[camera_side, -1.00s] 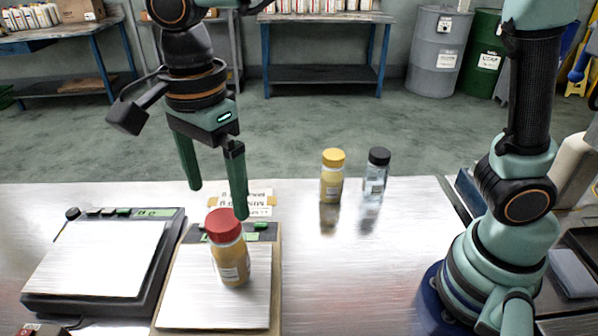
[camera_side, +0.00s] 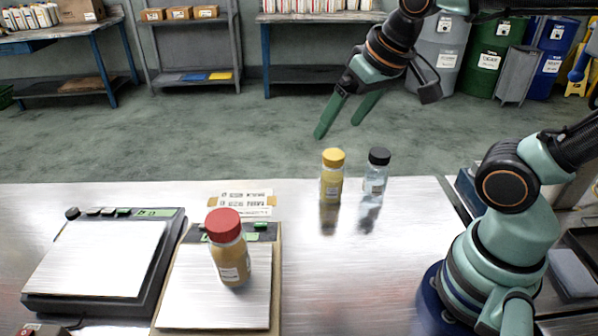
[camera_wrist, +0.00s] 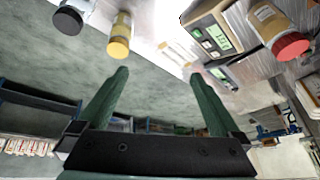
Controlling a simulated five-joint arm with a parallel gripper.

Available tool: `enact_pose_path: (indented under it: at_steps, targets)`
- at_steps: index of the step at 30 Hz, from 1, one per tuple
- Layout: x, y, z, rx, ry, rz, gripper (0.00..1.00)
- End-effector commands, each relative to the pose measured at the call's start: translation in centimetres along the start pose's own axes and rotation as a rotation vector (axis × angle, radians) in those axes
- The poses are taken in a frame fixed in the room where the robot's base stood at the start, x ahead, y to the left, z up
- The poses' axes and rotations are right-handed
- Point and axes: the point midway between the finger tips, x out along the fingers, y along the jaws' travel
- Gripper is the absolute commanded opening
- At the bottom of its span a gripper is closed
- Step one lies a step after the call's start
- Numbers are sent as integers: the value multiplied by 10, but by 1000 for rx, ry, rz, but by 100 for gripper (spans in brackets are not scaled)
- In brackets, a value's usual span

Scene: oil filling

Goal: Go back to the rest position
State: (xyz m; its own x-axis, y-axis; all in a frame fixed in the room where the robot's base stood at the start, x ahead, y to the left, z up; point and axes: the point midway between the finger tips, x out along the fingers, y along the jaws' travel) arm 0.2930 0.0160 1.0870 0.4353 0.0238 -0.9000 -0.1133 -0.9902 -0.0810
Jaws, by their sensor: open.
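My gripper (camera_side: 338,127) is open and empty, raised above and behind the yellow-capped and black-capped bottles in the side view. In the wrist view its two green fingers (camera_wrist: 158,82) are spread apart with nothing between them. A red-capped bottle (camera_side: 230,258) of amber liquid stands upright on the right scale (camera_side: 205,312), well away from my gripper. That bottle also shows at the right of the wrist view (camera_wrist: 272,22).
A yellow-capped bottle (camera_side: 331,183) and a black-capped clear bottle (camera_side: 375,180) stand upright at the table's back edge. A left scale (camera_side: 95,258) is empty. A label card (camera_side: 243,198) lies behind the right scale. The table's middle right (camera_side: 350,280) is clear.

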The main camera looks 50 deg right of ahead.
Motion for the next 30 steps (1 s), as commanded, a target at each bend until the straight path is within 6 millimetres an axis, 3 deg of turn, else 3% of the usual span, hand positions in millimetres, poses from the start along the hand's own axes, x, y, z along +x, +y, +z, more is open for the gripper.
enact_pose_path:
  at_steps: [6, 30]
  targets:
    - [1, 17, 7, -131, 43, 21, 100]
    - [2, 17, 7, -138, 43, 21, 100]
